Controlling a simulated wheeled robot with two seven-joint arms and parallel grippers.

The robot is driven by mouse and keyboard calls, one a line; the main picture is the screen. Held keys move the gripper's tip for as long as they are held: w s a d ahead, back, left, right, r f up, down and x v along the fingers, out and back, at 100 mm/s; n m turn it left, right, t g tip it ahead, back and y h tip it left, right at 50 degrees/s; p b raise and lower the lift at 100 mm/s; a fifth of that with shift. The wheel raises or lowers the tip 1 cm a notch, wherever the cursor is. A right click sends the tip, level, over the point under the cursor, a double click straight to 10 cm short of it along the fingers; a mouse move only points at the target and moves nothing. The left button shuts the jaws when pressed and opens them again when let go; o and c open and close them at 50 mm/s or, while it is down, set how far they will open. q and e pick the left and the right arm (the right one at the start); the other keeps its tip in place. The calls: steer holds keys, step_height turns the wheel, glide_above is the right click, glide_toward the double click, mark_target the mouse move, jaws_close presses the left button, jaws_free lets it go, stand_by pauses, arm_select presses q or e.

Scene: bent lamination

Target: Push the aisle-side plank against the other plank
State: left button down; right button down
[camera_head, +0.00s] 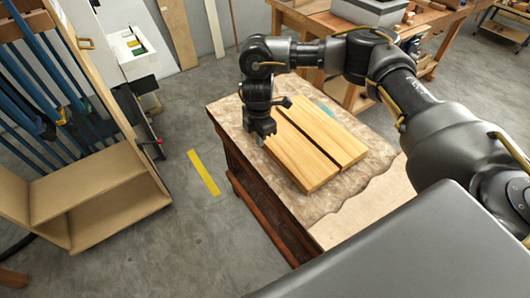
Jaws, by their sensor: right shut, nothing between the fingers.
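Two light wooden planks lie side by side on the worktable (335,205), with a dark gap between them. The left plank (302,160) is on the table side facing the open floor; the right plank (329,128) lies beyond the gap. My right gripper (263,138) points down, shut and empty, at the left side of the left plank near its far end. I cannot tell if its fingertips touch the plank. The far end of the left plank is partly hidden by the gripper. My left gripper is not in view.
A wooden shelf unit with blue clamps (50,90) stands at the left. Open grey floor with a yellow strip (203,172) separates it from the table. A bench (345,30) with a grey box (372,10) stands behind the table.

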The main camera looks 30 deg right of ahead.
mark_target(288, 146)
steer(key=f, duration=0.7)
steer(key=f+b, duration=0.1)
steer(key=f, duration=0.2)
steer(key=shift+w+a+f, duration=0.1)
steer(key=shift+w+f, duration=0.25)
steer(key=shift+w, duration=0.05)
steer(key=d+p, duration=0.1)
steer(key=d, duration=0.2)
steer(key=shift+w, duration=0.2)
steer(key=shift+d+f, duration=0.1)
steer(key=shift+d, duration=0.45)
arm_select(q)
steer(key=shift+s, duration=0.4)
